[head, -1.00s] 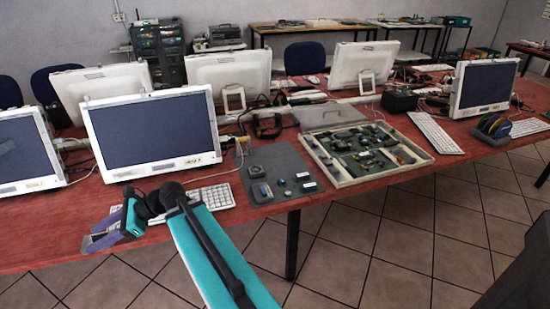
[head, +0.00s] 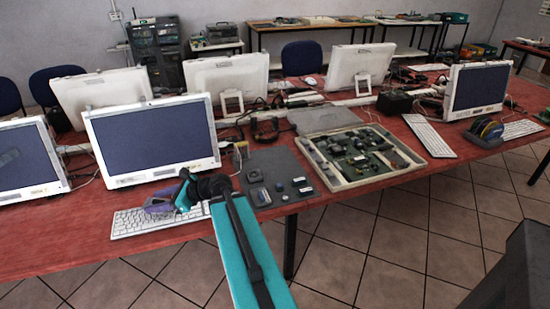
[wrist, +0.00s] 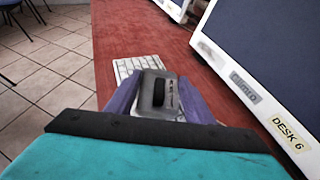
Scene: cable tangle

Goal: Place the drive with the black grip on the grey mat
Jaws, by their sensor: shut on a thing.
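My gripper (wrist: 157,108) is shut on a grey drive with a black grip (wrist: 158,93); its purple fingers stand on either side of the drive in the wrist view. In the head view my gripper (head: 160,203) is over the white keyboard in front of the near monitor, and the drive is hard to make out there. The grey mat (head: 279,161) lies on the red table to the right of my gripper.
The near monitor (head: 152,138) stands close behind my gripper. The white keyboard (head: 130,223) lies below it. A shallow tray of circuit boards (head: 432,149) is right of the mat. The mat's upper part is bare.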

